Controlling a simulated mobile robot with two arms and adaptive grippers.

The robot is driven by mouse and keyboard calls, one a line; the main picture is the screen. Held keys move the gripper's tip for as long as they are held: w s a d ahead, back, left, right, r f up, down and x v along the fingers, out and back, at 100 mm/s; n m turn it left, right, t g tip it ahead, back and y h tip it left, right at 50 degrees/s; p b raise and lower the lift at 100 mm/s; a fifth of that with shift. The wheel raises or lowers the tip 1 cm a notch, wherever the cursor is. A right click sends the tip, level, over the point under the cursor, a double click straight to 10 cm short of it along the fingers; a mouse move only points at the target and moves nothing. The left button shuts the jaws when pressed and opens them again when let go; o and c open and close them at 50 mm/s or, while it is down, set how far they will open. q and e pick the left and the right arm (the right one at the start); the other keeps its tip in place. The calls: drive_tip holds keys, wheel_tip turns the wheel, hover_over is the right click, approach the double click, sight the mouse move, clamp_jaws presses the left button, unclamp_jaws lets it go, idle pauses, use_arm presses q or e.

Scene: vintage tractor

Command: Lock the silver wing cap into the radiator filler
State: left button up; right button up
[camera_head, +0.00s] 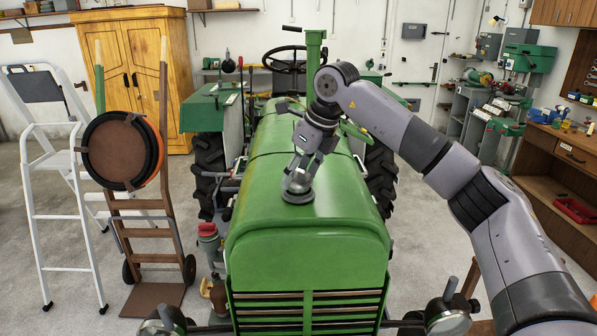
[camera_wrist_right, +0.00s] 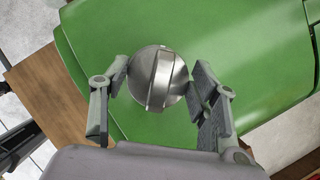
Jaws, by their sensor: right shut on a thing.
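The silver wing cap (camera_head: 298,184) is over the top of the green tractor hood (camera_head: 270,160), near the front of the hood. In the right wrist view the cap (camera_wrist_right: 158,78) is round and shiny, with a raised bar across its top. My right gripper (camera_head: 301,172) comes down on it from above and is shut on it; in the wrist view the gripper's fingers (camera_wrist_right: 160,80) hold it from both sides. The radiator filler is hidden beneath the cap. I cannot tell whether the cap is seated or turned in it. My left gripper is not in view.
A steering wheel (camera_head: 287,58) and an upright green pipe (camera_head: 314,60) stand behind the hood. A hand truck (camera_head: 150,205) and a white stepladder (camera_head: 50,190) stand left. A workbench (camera_head: 560,150) is at right. The hood around the cap is clear.

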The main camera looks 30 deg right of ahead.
drive_tip(key=shift+f+b, duration=0.3)
drive_tip(key=shift+f, duration=0.4)
drive_tip(key=o, duration=1.1)
drive_tip(key=shift+c, duration=0.2)
clamp_jaws()
drive_tip(key=n+g+y, duration=0.1)
drive_tip(key=n, duration=0.2)
drive_tip(key=n+y, duration=0.1)
drive_tip(key=n, duration=0.2)
drive_tip(key=shift+n+g, duration=0.4)
drive_tip(key=o, duration=0.6)
unclamp_jaws()
drive_tip(key=v, duration=1.2)
